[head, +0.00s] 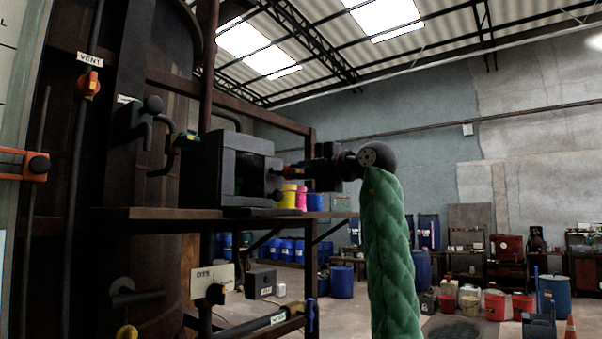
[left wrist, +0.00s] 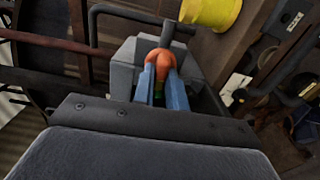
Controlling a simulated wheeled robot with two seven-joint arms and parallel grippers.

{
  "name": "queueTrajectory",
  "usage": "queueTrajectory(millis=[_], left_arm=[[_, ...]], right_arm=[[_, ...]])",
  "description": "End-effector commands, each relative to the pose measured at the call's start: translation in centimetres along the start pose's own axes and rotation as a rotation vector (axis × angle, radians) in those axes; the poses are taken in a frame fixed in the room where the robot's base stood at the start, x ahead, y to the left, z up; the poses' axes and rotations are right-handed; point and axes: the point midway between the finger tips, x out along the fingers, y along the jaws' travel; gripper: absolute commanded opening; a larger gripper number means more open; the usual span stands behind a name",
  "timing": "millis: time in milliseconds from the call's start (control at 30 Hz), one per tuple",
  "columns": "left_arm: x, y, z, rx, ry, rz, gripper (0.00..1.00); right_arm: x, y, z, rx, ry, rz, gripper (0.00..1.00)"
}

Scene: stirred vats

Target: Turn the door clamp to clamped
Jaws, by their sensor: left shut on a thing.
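A grey box (head: 200,170) with a dark window in its front stands on a brown shelf. In the left wrist view, a rounded orange handle (left wrist: 161,57) sits against a light grey block (left wrist: 122,70), with a dark rod behind it. I take this handle to be the door clamp. My left gripper (head: 284,172) reaches in from the right, at the box's right side. In the left wrist view, the blue fingers of my left gripper (left wrist: 159,70) are shut on the orange handle. Whether the clamp stands clamped I cannot tell. My right gripper is not in view.
Yellow (head: 287,195), pink (head: 301,198) and blue (head: 314,201) containers stand on the shelf (head: 150,213) close below my left gripper. Pipes and an orange-handled vent valve (head: 89,85) are at the left. The floor to the right is partly open.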

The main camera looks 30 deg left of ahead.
Motion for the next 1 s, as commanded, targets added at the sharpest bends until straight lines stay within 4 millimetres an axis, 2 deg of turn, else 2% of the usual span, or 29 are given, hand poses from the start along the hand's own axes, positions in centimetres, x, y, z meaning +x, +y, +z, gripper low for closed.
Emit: queueTrajectory(millis=[67,100,167,200,567,1000], left_arm=[[0.0,-0.2,0.0,0.0,0.001,-0.003,0.0],[0.0,-0.2,0.0,0.0,0.001,-0.003,0.21],[0.0,-0.2,0.0,0.001,0.001,-0.002,0.33],[0.0,-0.2,0.0,0.001,0.001,-0.002,0.35],[-0.6,-0.2,0.0,0.001,0.0,-0.001,0.35],[-6.7,-0.2,0.1,0.001,-0.001,-0.002,0.35]], right_arm=[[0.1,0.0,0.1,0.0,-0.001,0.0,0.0],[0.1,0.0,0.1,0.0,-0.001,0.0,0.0],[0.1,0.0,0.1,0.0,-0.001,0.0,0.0],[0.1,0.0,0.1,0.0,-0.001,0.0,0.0],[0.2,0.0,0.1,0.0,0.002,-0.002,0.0],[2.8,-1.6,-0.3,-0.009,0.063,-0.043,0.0]])
